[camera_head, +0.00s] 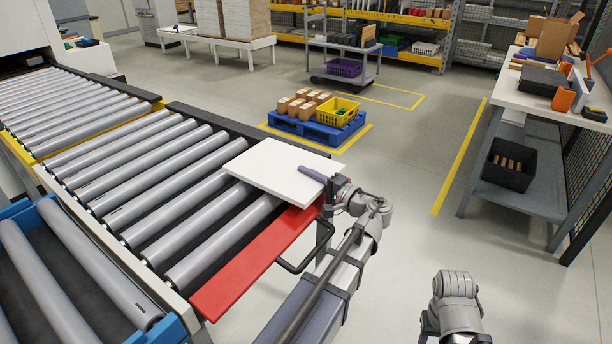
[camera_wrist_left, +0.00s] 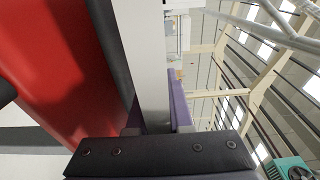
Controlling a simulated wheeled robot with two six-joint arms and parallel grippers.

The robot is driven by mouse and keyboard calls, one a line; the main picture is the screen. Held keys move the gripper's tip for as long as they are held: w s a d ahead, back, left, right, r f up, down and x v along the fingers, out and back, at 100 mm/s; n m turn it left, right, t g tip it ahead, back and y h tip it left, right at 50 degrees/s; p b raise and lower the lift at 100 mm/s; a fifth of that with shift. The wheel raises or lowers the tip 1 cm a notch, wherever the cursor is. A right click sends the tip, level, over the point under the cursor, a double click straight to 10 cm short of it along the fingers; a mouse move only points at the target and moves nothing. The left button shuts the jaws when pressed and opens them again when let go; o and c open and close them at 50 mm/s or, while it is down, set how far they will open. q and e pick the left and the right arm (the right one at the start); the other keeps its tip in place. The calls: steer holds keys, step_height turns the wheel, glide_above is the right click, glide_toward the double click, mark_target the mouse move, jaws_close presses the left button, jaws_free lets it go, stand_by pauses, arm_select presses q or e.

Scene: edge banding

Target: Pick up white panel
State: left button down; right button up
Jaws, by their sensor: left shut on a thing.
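The white panel (camera_head: 272,165) lies flat at the right end of the roller conveyor, its right part reaching over the red end plate. My left gripper (camera_head: 328,183) is at the panel's right edge, with one purple finger on top of it. In the left wrist view, the panel's pale edge (camera_wrist_left: 147,62) runs between the two fingers of the left gripper (camera_wrist_left: 152,118), which is shut on it. The lower finger is hidden by the panel in the head view. A grey joint of my right arm shows at the lower right; its gripper is out of the picture.
The roller conveyor (camera_head: 165,170) fills the left side, with the red end plate (camera_head: 240,268) and a black handle (camera_head: 308,252) by my left arm. A blue pallet (camera_head: 318,130) with boxes stands beyond. A workbench (camera_head: 510,100) is at the right. The middle floor is clear.

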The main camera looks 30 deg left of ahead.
arm_select(q)
step_height(320, 180, up, 8)
steer(key=p, duration=0.7)
steer(key=shift+r, duration=0.15)
steer(key=s+d+r+p, duration=0.2)
steer(key=d+r+p, duration=0.8)
steer(key=d, duration=0.1)
steer(key=shift+s+d, duration=0.2)
steer(key=shift+d, duration=0.15)
step_height(320, 180, up, 6)
steer(key=g+h+p, duration=0.1)
steer(key=h+p, duration=0.4)
steer(key=p, duration=0.4)
steer(key=g+h+p, duration=0.1)
steer(key=h+p, duration=0.4)
steer(key=p, duration=0.4)
steer(key=g+h+p, duration=0.1)
steer(key=h+p, duration=0.5)
steer(key=p, duration=0.4)
steer(key=shift+f+g, duration=0.1)
steer(key=shift+g, duration=0.2)
